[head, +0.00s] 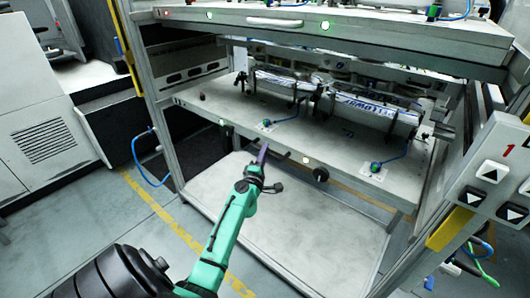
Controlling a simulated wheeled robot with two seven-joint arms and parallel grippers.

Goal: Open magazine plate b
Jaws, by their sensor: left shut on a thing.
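The magazine is a metal frame with plates one above another. The middle plate (225,105) carries long silver label rolls or rails (370,112) with blue print. I cannot read a letter that marks plate b. My left gripper (263,154), on a green arm, is at the front edge of the middle plate. It is shut on what looks like that plate's handle (281,151), which is partly hidden by the fingers. My right gripper is not in view.
An upper plate (400,32) with its own handle (275,22) hangs above. A bare lower plate (290,225) lies below. A black knob (321,174) sits at the middle plate's front. A button panel (490,180) stands at right. The floor in front is clear.

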